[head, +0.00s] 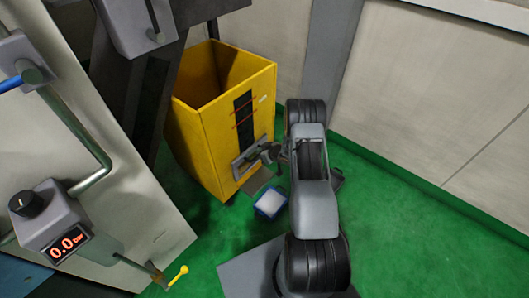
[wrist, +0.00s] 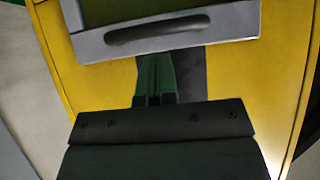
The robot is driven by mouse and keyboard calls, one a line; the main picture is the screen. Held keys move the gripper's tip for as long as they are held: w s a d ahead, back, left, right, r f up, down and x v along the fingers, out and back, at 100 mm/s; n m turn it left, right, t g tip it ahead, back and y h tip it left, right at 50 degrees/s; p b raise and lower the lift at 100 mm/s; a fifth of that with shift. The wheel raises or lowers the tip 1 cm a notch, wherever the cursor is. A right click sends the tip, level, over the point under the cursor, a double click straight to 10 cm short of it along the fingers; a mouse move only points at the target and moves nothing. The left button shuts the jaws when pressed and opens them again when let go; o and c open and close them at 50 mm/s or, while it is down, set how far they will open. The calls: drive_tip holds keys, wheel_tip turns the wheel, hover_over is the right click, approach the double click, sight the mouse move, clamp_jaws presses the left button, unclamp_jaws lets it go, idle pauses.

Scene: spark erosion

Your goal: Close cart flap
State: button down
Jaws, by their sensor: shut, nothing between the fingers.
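The yellow cart (head: 222,122) stands open-topped on the green floor. A grey flap (head: 248,160) with a dark slot sits low on its front face. It also shows across the top of the wrist view (wrist: 205,28). I cannot tell how far the flap stands off the cart. My gripper (head: 266,154) is close to the flap's right side in the head view. In the wrist view my gripper (wrist: 155,75) is shut and empty, its fingertips near the flap's edge. Whether they touch it is unclear.
A small grey plate (head: 257,180) shows below the flap. A blue-edged white box (head: 270,203) lies on the floor by the cart. Pale walls (head: 430,90) bound the right. A machine panel with a pressure readout (head: 69,244) and pipes fills the left.

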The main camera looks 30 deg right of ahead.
drive_tip(key=shift+w+a+f, duration=0.1)
drive_tip(key=shift+w+f, duration=0.05)
drive_tip(key=shift+f, duration=0.7)
wheel_tip(320, 180, down, 10)
drive_tip(key=b, duration=0.7)
drive_tip(key=shift+r, duration=0.15)
drive_tip(key=shift+r, duration=0.1)
drive_tip(key=r+p+v, duration=0.1)
drive_tip(key=p+v, duration=0.2)
drive_tip(key=v, duration=0.3)
drive_tip(key=w+r+p+v, duration=0.1)
drive_tip(key=p+v, duration=0.2)
drive_tip(key=v, duration=0.4)
drive_tip(key=shift+w+a+r, duration=0.25)
drive_tip(key=shift+w+a, duration=0.05)
drive_tip(key=shift+a, duration=0.05)
